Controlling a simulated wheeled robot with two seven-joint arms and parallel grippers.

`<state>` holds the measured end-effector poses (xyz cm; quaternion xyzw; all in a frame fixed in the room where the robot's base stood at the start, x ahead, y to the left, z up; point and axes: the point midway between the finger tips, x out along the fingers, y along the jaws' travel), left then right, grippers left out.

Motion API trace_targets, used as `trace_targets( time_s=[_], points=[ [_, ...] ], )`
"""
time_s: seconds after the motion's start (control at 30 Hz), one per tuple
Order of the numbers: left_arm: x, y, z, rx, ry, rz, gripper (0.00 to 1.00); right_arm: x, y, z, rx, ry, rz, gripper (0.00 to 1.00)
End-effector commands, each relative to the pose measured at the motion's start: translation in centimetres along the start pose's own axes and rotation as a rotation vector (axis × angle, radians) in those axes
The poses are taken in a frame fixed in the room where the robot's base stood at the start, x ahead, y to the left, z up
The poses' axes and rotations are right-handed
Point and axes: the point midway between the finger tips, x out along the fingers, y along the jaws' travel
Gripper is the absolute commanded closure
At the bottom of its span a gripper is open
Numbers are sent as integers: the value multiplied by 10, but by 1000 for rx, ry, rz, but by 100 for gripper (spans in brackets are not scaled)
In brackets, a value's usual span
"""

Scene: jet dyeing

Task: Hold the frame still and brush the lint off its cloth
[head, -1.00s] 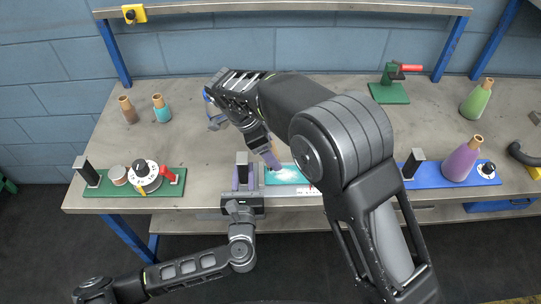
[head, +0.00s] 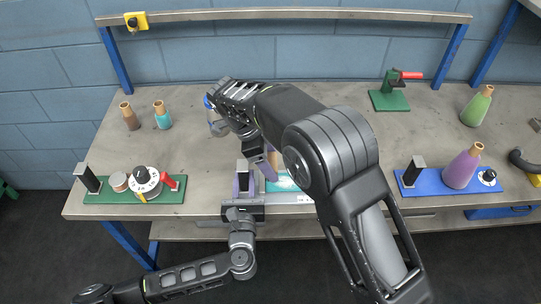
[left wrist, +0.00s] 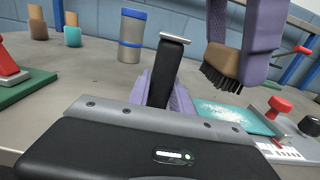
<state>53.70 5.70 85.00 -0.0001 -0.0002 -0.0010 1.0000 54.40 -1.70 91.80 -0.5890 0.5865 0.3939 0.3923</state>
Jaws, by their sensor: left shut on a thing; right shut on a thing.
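The frame (head: 290,198) lies at the bench's front edge, with teal cloth (head: 283,184) on it, partly hidden by my right arm. In the left wrist view the cloth (left wrist: 236,114) bears white specks of lint. My left gripper (head: 245,180) is shut on a black upright handle (left wrist: 166,72) with a grey top, at the frame's left end. My right gripper (head: 266,162) is shut on a brush with a wooden body (left wrist: 222,59) and dark bristles. The bristles are over the cloth's left part; whether they touch it I cannot tell.
A green base with a dial (head: 146,179) stands left, a blue base (head: 440,182) with a purple bottle (head: 462,167) right. Brown (head: 129,116) and teal (head: 162,115) bottles and a green clamp (head: 390,98) stand farther back.

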Motion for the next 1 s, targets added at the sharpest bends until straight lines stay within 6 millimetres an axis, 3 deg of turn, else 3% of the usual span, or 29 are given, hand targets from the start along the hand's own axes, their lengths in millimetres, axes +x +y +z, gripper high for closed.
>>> trace_targets(
  time_s=[0.5,0.53,0.57,1.0],
  points=[
    [0,0,0,0,0,0,100,48,0,19,0,2,1,65],
    [0,0,0,0,0,0,100,50,0,18,2,1,0,64],
    [0,0,0,0,0,0,100,49,-1,14,3,1,0,71],
    [0,0,0,0,0,0,100,67,0,-22,2,1,2,70]
  ],
)
